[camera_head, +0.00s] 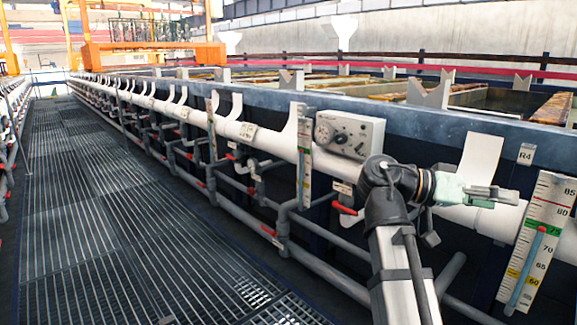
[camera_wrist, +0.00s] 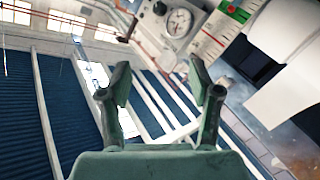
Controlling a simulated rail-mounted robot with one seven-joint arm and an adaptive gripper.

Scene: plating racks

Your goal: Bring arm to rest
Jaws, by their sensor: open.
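My arm rises at the lower right of the head view and bends at a black joint. My gripper (camera_head: 506,197) points right there, in front of the thick white pipe (camera_head: 262,138). In the wrist view the two green-grey fingers of my gripper (camera_wrist: 164,78) stand apart with nothing between them. The gap from the gripper to the pipe cannot be told.
A grey control box (camera_head: 349,134) with a dial sits left of my arm; a dial box (camera_wrist: 178,24) also shows tilted in the wrist view. A temperature scale (camera_head: 541,240) stands right of my gripper. The grated walkway (camera_head: 110,220) is clear.

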